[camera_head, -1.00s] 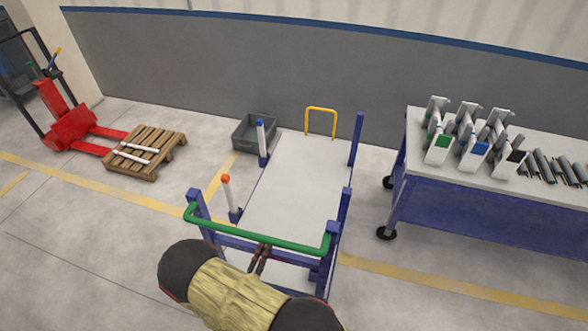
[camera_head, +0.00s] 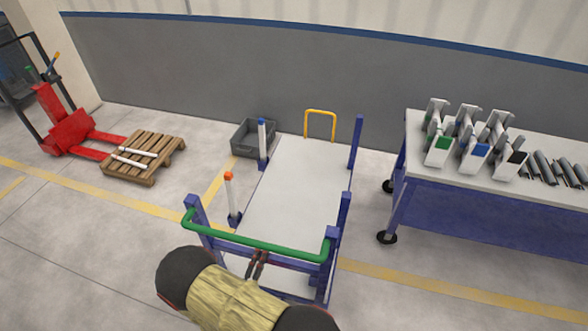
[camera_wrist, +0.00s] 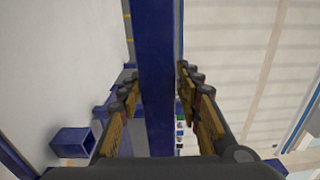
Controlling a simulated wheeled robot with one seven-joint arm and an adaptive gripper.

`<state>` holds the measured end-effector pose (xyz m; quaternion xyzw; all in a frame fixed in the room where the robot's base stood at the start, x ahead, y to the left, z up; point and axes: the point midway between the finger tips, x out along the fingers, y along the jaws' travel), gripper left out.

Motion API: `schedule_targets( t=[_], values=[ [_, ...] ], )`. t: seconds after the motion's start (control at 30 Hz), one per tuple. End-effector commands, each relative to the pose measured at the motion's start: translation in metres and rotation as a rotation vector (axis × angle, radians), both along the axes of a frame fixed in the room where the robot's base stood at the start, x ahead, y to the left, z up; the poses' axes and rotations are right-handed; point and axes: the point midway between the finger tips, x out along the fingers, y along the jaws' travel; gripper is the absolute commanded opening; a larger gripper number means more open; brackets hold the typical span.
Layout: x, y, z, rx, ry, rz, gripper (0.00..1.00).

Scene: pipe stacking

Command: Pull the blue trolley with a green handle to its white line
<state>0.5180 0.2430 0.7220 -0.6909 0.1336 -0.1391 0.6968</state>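The blue trolley (camera_head: 290,195) with a pale deck stands in front of me in the head view. Its green handle (camera_head: 255,243) runs across the near end between two blue posts. My gripper (camera_head: 258,257) is at the middle of the handle, with its fingertips at the handle's lower edge. In the wrist view its fingers (camera_wrist: 160,90) are apart, one on each side of a blue bar (camera_wrist: 157,60). I cannot tell whether they touch it. The green handle does not show clearly there. I cannot make out a white line on the floor.
A blue-framed table (camera_head: 480,205) with pipe fixtures stands at the right. A grey bin (camera_head: 243,142), a wooden pallet (camera_head: 130,170) and a red pallet truck (camera_head: 72,132) are at the left. The floor at the near left is clear.

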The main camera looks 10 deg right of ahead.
Motion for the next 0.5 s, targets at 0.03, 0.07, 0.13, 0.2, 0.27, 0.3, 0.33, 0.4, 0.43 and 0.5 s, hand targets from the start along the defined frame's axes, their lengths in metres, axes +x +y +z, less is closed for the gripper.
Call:
schedule_targets(
  t=[0.03, 0.07, 0.13, 0.2, 0.27, 0.3, 0.33, 0.4, 0.43, 0.5],
  values=[
    [-0.0005, -0.0009, -0.0009, -0.001, 0.002, -0.001, 0.38],
    [-0.0007, -0.0012, -0.0013, -0.002, 0.003, -0.001, 0.40],
    [-0.0010, -0.0019, -0.0020, -0.003, 0.005, -0.002, 0.44],
    [-0.0013, -0.0026, -0.0025, -0.004, 0.005, -0.002, 0.48],
    [-0.0015, -0.0029, -0.0029, -0.005, 0.006, -0.003, 0.51],
    [-0.0016, -0.0032, -0.0031, -0.005, 0.006, -0.003, 0.52],
    [-0.0016, -0.0033, -0.0033, -0.005, 0.006, -0.003, 0.52],
    [-0.0018, -0.0037, -0.0035, -0.005, 0.008, -0.004, 0.52],
    [-0.0018, -0.0037, -0.0036, -0.005, 0.008, -0.004, 0.52],
    [-0.0019, -0.0039, -0.0038, -0.006, 0.008, -0.004, 0.52]
  ],
)
